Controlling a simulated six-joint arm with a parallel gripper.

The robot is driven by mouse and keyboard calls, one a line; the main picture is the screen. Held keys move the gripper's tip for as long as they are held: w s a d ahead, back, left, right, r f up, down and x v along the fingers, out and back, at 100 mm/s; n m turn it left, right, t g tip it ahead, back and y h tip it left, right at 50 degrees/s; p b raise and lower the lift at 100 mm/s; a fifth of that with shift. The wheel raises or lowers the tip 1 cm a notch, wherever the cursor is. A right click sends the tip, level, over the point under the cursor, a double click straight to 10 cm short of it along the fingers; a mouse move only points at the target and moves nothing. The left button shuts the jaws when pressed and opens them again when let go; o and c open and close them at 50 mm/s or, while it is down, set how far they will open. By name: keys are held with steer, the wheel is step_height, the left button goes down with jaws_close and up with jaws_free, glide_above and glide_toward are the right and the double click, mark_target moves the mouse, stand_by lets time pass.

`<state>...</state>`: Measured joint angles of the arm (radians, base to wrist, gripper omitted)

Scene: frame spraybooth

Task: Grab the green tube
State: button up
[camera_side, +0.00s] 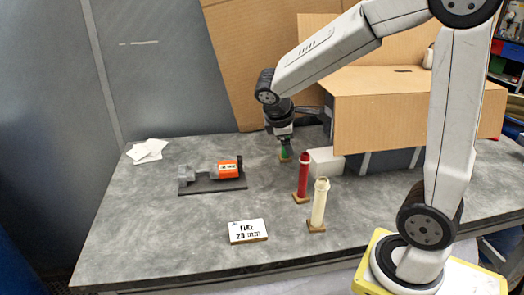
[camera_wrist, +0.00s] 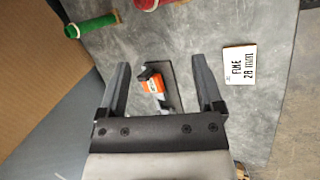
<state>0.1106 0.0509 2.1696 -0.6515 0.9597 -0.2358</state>
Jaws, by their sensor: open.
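The green tube (camera_side: 284,153) stands on a small wooden base toward the back of the table in the side view. Its upper part is hidden behind my gripper (camera_side: 283,138). In the wrist view the green tube (camera_wrist: 92,22) shows at the top left, outside the jaws and beyond the left finger. My gripper (camera_wrist: 160,64) is open, with nothing held between its fingers. It points down over the table.
A red tube (camera_side: 303,176) and a cream tube (camera_side: 319,203) stand nearer the front. An orange tool (camera_side: 229,168) lies on a dark mat to the left. A label card (camera_side: 248,231) is in front. A cardboard box (camera_side: 410,100) stands behind right.

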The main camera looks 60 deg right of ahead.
steer(key=w+d+n+t+h, duration=0.1)
steer(key=w+d+n+h, duration=0.55)
steer(key=d, duration=0.35)
steer(key=w+d+n+h, duration=0.5)
steer(key=w+d+n, duration=0.15)
steer(key=d, duration=0.35)
step_height(320, 180, down, 15)
steer(key=w, duration=0.1)
steer(key=shift+f+t, duration=0.15)
steer(key=shift+t, duration=0.15)
steer(key=shift+w+d+h, duration=0.1)
steer(key=shift+d+h, duration=0.1)
steer(key=shift+h, duration=0.05)
steer(key=shift+w+d, duration=0.15)
steer(key=shift+d, duration=1.05)
steer(key=shift+d, duration=0.1)
steer(key=shift+w+d, duration=0.2)
steer(key=shift+d, duration=1.05)
steer(key=shift+w+d, duration=0.2)
steer(key=shift+d, duration=1.05)
steer(key=shift+c, duration=0.2)
